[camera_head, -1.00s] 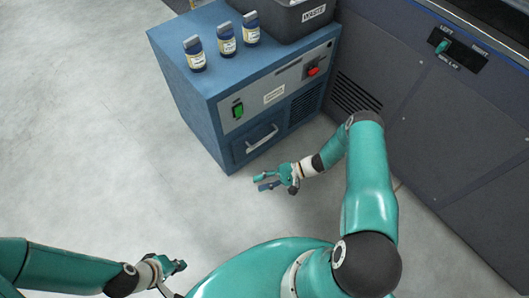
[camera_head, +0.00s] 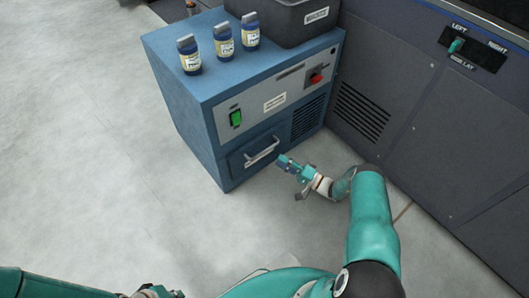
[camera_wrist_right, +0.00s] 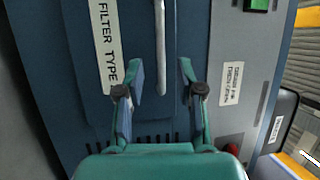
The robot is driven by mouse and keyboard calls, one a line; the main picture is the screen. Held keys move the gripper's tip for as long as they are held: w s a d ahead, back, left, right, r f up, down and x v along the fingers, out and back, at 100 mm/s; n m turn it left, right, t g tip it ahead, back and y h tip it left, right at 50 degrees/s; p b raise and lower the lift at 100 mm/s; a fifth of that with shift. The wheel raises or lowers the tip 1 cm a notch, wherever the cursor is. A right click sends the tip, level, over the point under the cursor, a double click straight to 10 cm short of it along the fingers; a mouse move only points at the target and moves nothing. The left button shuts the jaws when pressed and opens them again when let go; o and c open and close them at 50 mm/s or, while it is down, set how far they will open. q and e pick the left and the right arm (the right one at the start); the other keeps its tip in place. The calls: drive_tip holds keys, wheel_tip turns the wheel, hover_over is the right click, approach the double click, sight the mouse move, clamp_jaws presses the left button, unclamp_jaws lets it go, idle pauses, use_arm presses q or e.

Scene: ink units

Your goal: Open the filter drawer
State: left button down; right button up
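The filter drawer (camera_head: 238,163) is a dark blue front low on the blue cabinet, with a pale bar handle (camera_head: 262,152); it looks shut. My right gripper (camera_head: 284,161) is just right of the handle in the head view. In the right wrist view, my right gripper (camera_wrist_right: 161,76) is open, its two fingers apart. The handle (camera_wrist_right: 160,45) runs upright there, lined up with the gap between them; whether it touches a finger I cannot tell. A "FILTER TYPE" label (camera_wrist_right: 105,40) is on the drawer front. My left gripper (camera_head: 162,292) is cut off at the bottom edge.
Several blue-labelled bottles (camera_head: 223,40) and a dark waste bin (camera_head: 292,18) stand on the cabinet top (camera_head: 200,85). A green switch (camera_head: 236,118) and a red knob (camera_head: 316,76) sit above the drawer. A grey machine (camera_head: 420,110) borders the right. Floor before the drawer is clear.

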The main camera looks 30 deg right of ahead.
sight(264, 151)
drive_tip(key=b+x, duration=0.1)
drive_tip(key=x, duration=0.7)
drive_tip(key=shift+w+a, duration=0.1)
drive_tip(key=shift+w, duration=0.05)
clamp_jaws()
